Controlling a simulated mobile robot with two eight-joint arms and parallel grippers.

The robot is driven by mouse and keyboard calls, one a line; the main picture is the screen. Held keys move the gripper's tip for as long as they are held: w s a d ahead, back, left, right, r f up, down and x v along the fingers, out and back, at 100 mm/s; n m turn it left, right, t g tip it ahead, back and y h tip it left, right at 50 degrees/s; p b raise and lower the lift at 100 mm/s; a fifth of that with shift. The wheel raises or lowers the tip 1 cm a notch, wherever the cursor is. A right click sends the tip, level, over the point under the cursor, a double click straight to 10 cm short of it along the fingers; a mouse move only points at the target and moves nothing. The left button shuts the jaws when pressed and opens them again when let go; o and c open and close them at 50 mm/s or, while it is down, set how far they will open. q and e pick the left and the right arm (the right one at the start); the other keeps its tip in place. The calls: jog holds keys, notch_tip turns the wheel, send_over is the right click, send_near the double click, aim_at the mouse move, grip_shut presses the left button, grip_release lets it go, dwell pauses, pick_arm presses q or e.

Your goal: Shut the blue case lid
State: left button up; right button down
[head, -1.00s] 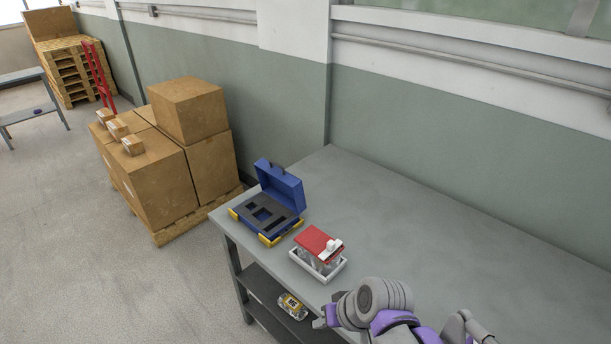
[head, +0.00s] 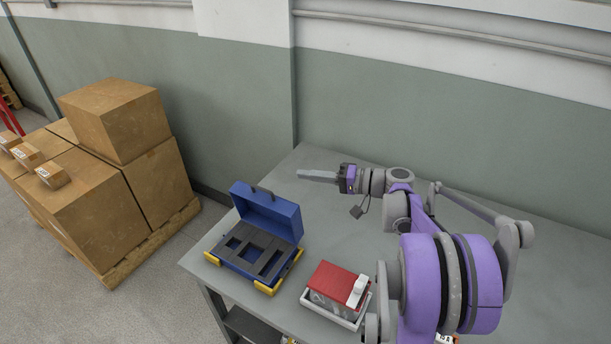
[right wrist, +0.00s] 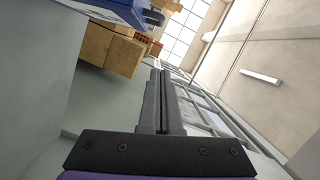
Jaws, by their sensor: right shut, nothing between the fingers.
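The blue case (head: 255,243) sits on the grey bench near its left end, with yellow corners and a dark foam insert with cut-outs. Its lid (head: 267,208) stands raised at the back, with a dark handle on top. My right gripper (head: 302,174) is shut and empty. It is above the bench, behind and to the right of the lid, pointing left and apart from it. In the right wrist view its closed fingers (right wrist: 158,100) show in the middle, and part of the blue case (right wrist: 118,10) shows at the top left. My left gripper is in neither current view.
A white tray (head: 334,313) with a red-topped item (head: 339,283) stands on the bench right of the case, close to my right arm. Cardboard boxes (head: 117,122) stand on a pallet to the left. The wall runs behind the bench (head: 310,155).

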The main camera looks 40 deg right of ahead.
jog(key=w+a, duration=0.1)
jog(key=a, duration=0.1)
jog(key=w+a+f, duration=0.1)
jog(key=w+a, duration=0.1)
jog(key=w+a+f, duration=0.1)
jog(key=a, duration=0.2)
jog(key=shift+w+p, duration=0.3)
pick_arm(q)
jog(key=shift+w+r, duration=0.35)
jog(key=shift+r, duration=0.05)
pick_arm(e)
jog(key=shift+a, duration=0.2)
jog(key=shift+s+a, duration=0.1)
jog(key=shift+a, duration=0.05)
